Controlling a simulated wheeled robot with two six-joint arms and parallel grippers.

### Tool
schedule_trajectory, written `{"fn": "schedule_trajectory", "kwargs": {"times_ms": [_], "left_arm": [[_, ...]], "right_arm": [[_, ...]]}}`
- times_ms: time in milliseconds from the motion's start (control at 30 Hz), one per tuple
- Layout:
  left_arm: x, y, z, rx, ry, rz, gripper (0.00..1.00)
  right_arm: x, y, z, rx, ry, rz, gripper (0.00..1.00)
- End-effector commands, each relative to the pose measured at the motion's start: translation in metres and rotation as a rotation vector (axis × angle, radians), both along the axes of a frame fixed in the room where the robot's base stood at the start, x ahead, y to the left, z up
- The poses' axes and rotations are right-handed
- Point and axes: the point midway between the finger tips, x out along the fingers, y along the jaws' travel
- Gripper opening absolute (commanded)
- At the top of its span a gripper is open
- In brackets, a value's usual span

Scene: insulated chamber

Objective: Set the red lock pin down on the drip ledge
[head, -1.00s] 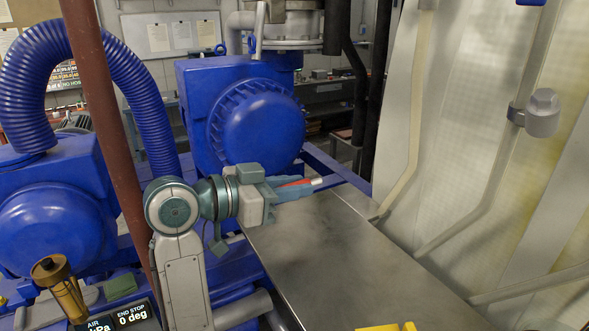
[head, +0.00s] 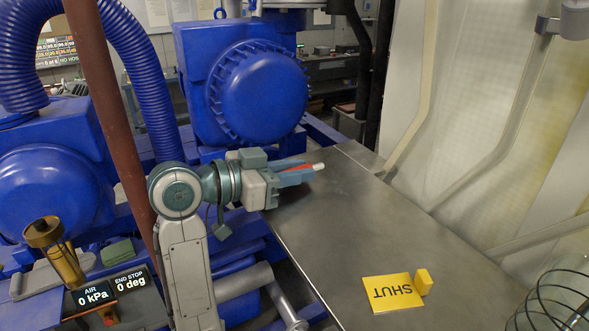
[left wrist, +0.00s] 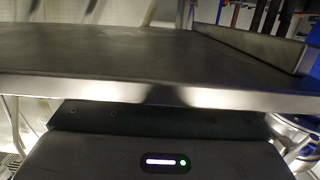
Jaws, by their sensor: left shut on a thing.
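The red lock pin (head: 299,167) has a pale tip and lies roughly level between the fingers of my left gripper (head: 303,172). The gripper is shut on it, and the fingers hide part of the pin. The bare grey metal surface that I take for the drip ledge (head: 345,230) spreads below and to the right of the gripper. The pin appears over its far left part; I cannot tell the height of the gap. In the left wrist view the ledge's front edge (left wrist: 170,94) crosses the picture, and neither pin nor fingers show. My right gripper is not in view.
A yellow SHUT plate (head: 392,293) and a small yellow block (head: 424,281) lie on the near right of the metal surface. A wire coil (head: 560,305) is at the lower right. A brown pipe (head: 110,140) stands left of my arm. The surface's middle is clear.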

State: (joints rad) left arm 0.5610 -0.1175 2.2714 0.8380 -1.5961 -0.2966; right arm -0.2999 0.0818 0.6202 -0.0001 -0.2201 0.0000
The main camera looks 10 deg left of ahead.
Motion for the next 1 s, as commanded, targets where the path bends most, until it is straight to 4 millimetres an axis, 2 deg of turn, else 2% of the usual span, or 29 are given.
{"fn": "schedule_trajectory", "kwargs": {"times_ms": [867,900,1000], "left_arm": [[0.000,0.000,-0.012,0.000,0.000,0.000,0.00],[0.000,0.000,-0.011,0.000,0.000,0.000,0.23],[0.000,0.000,-0.011,0.000,0.000,0.000,0.42]], "right_arm": [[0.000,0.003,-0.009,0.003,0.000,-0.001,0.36],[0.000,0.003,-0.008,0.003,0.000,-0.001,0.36],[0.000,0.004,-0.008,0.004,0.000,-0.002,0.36]]}}
